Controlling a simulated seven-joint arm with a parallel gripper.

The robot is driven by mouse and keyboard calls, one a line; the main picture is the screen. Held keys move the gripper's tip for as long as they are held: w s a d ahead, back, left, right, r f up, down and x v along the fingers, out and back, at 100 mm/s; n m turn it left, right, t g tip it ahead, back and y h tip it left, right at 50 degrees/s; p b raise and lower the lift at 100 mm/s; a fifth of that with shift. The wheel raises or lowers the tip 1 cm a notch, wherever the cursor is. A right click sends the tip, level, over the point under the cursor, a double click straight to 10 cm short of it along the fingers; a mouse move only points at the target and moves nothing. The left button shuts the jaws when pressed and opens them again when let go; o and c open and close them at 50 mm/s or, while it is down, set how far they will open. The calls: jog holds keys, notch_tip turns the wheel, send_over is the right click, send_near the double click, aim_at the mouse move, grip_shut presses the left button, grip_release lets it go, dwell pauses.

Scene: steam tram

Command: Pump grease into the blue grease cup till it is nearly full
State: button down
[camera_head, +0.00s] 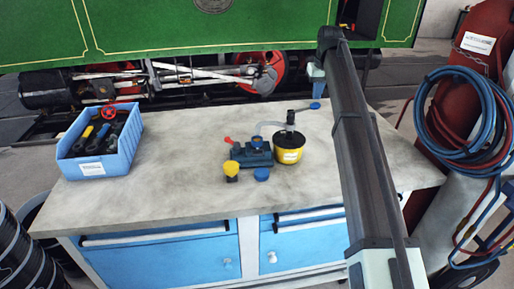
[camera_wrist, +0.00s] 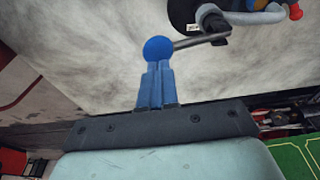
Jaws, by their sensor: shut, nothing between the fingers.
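The grease pump (camera_head: 289,152) is a yellow pot with a black lid, standing on the bench. A metal lever runs from its black head (camera_wrist: 213,22) to a blue ball knob (camera_wrist: 158,49), which also shows in the head view (camera_head: 315,105). A grey hose (camera_head: 268,125) arches from the head to the blue grease cup (camera_head: 257,142) on a dark blue block. The grease level inside the cup cannot be seen. My gripper (camera_wrist: 157,65) is shut and empty, its fingertips right at the knob; I cannot tell whether they touch.
A yellow cup (camera_head: 231,169) and a blue round cap (camera_head: 261,174) are by the block's front; a red part (camera_head: 228,140) is at its left. A blue bin (camera_head: 100,145) of tools stands left. Hoses and a red cylinder (camera_head: 485,50) are right. The bench front is clear.

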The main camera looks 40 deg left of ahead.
aim_at(315, 103)
jog(key=shift+f, duration=1.95)
dwell(0.3)
jog(key=shift+r, duration=2)
